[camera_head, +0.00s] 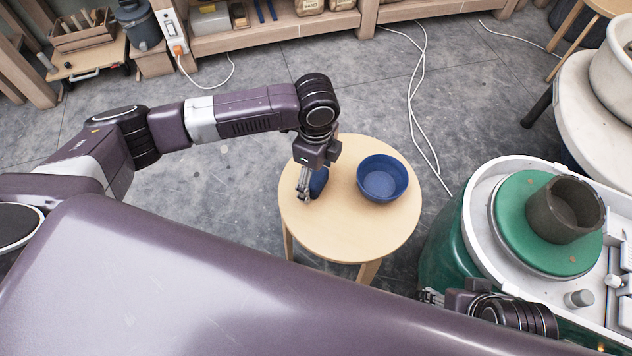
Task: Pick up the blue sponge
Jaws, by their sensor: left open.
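The blue sponge (319,182) is on the round wooden stool (350,235), left of the blue bowl. My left gripper (304,196) points down over the left part of the stool, right at the sponge. It is open, and its fingers and wrist hide part of the sponge. I cannot tell whether the fingers touch it. My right gripper (430,297) shows at the lower right, beside the green pottery wheel and away from the sponge; its fingers are too small to read.
A blue bowl (382,179) stands on the stool just right of the sponge. A pottery wheel (510,235) with a dark clay pot (565,209) is at the right. White cables (418,95) lie on the grey floor. Wooden shelving (270,33) lines the back.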

